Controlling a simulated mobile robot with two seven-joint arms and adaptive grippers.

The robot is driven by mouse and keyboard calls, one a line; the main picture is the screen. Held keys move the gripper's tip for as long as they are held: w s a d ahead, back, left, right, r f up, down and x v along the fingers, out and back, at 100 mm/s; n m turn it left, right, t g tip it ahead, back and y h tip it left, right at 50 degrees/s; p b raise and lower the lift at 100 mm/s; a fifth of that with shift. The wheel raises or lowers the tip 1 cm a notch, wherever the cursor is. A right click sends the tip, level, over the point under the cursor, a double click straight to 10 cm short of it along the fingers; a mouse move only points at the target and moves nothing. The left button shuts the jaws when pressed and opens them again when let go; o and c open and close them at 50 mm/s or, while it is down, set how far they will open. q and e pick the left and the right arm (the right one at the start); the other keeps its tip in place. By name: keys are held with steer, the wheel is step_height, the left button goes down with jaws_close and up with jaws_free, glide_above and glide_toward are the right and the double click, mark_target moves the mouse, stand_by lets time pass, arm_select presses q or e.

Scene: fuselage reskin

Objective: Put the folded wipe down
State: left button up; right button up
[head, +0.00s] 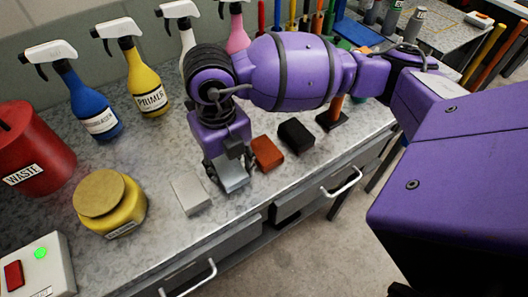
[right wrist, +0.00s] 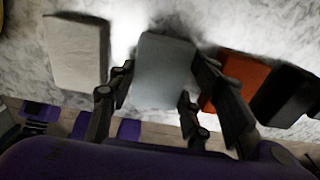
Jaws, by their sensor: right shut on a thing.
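The folded wipe, a light grey-blue block (head: 232,178), is between the fingers of my right gripper (head: 226,168) at the front of the workbench. In the right wrist view the wipe (right wrist: 163,72) sits between the dark fingers of that gripper (right wrist: 165,95), which is shut on it. It is low, close to the bench top; I cannot tell whether it touches. My left gripper is not in view.
A white block (head: 189,194) lies just left of the wipe; a rust-red block (head: 267,153) and a black block (head: 296,135) lie right. The bench's front edge is near.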

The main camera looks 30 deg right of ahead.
mark_target(228, 167)
steer(key=shift+f, duration=0.1)
steer(key=shift+f, duration=0.1)
steer(key=o, duration=1.5)
steer(key=shift+w, duration=0.1)
steer(key=shift+c, duration=0.2)
steer(key=shift+r, duration=0.3)
step_height(228, 167, up, 12)
steer(key=shift+p, duration=0.35)
